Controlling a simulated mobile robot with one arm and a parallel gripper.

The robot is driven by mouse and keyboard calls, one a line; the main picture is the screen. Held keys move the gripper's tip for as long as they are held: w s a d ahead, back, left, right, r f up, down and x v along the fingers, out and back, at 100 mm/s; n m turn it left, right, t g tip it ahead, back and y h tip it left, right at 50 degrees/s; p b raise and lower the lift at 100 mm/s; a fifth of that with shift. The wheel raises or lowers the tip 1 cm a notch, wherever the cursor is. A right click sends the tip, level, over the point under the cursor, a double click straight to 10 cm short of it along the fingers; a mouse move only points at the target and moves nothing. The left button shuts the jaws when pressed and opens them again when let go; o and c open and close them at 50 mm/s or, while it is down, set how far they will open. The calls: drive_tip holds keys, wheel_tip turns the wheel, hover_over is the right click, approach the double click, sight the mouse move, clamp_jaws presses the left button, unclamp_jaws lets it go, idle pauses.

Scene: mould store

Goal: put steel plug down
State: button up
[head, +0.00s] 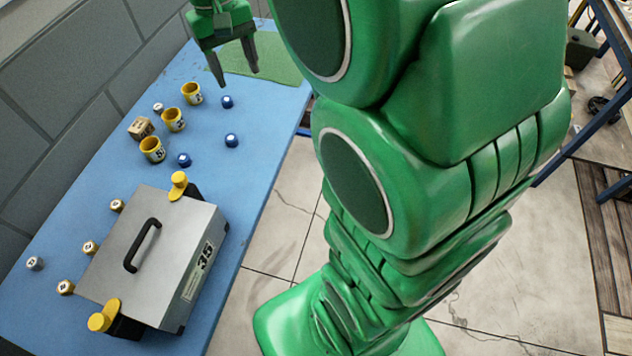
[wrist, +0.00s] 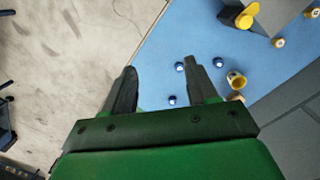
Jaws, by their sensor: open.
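My gripper (head: 238,79) is open and empty above the far end of the blue table (head: 255,180), near the green mat (head: 283,62). In the wrist view its two fingers (wrist: 160,66) stand apart with nothing between them. A small grey plug (head: 34,263), which looks like the steel one, stands at the near left of the table, far from my gripper. Its number is too small to read. I cannot make it out in the wrist view.
A grey case (head: 170,235) with a black handle and yellow knobs fills the near table. Several yellow cups (head: 152,149), a wooden block (head: 140,127), blue plugs (head: 231,140) and pale plugs (head: 90,247) stand around. A grey wall (head: 60,100) borders the table's left side.

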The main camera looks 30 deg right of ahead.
drive_tip(key=s+d+f, duration=0.1)
drive_tip(key=s+f, duration=0.1)
drive_tip(key=s, duration=1.1)
drive_tip(key=s+d+f, duration=0.1)
drive_tip(key=s+f, duration=0.2)
drive_tip(key=s, duration=1)
drive_tip(key=shift+d+f+y, duration=0.15)
drive_tip(key=shift+f+y, duration=0.15)
